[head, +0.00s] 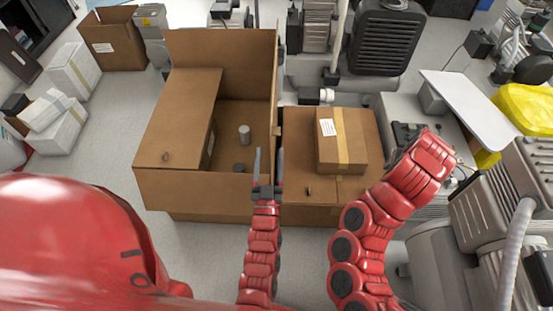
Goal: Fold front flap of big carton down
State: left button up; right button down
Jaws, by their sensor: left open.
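The big carton (222,55) stands open in the middle of the head view. Its back flap is upright, and a wide panel (180,110) covers the left part of the opening. The front flap (195,190) shows as a brown strip along the near side, not lying over the opening. A grey cylinder (244,134) and a darker round piece are inside. My left gripper (269,168) is open, its two fingers pointing away from me at the carton's front right corner. Contact with the flap cannot be told. My right arm is bent at the right; its gripper does not show.
A smaller taped carton (342,140) lies on another brown box (305,195) just right of the big carton. Compressor equipment (388,38) stands behind and at right. White boxes (73,70) and another open carton (112,38) are at left. Floor left of the big carton is clear.

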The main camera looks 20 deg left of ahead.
jog(key=shift+f+b, duration=0.65)
jog(key=shift+f, duration=0.1)
pick_arm(q)
jog(key=s+r+t, duration=0.5)
jog(key=r, duration=0.1)
jog(key=shift+d+r, duration=0.25)
jog(key=shift+r, duration=0.05)
